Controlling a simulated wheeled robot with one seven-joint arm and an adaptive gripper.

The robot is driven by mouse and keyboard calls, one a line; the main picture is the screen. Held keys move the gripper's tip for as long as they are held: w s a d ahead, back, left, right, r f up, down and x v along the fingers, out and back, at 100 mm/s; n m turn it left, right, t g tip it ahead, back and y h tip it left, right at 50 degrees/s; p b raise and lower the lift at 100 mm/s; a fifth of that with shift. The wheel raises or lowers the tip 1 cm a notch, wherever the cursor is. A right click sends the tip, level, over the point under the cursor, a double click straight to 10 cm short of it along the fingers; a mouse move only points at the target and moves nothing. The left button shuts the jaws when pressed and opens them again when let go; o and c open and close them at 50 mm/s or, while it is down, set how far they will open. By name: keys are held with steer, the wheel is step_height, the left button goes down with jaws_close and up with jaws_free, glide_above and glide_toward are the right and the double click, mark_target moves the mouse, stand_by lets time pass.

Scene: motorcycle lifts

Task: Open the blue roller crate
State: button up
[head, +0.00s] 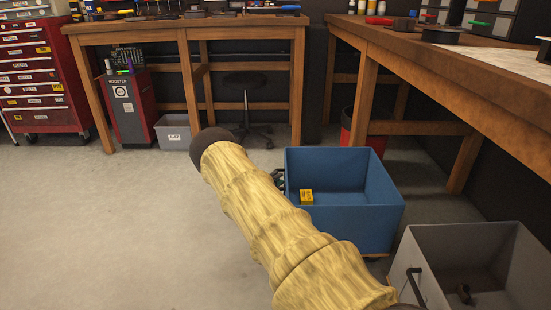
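A small yellow box (306,197) is inside, by the left side. My yellow-sleeved arm crosses in front of the crate's left side. Dark parts that look like my gripper (279,179) show at the crate's left edge, mostly hidden behind my arm. I cannot tell whether its fingers are open or whether they touch the crate.
A grey crate (398,276) with a black handle stands at the front right, near the blue one, with a dark object inside. Wooden benches stand behind (190,30) and right (465,75). A stool (247,82) is behind. The left floor is clear.

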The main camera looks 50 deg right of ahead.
steer(key=a+f, duration=0.1)
steer(key=a, duration=1.1)
steer(key=shift+w+f, duration=0.35)
steer(key=shift+w, duration=0.1)
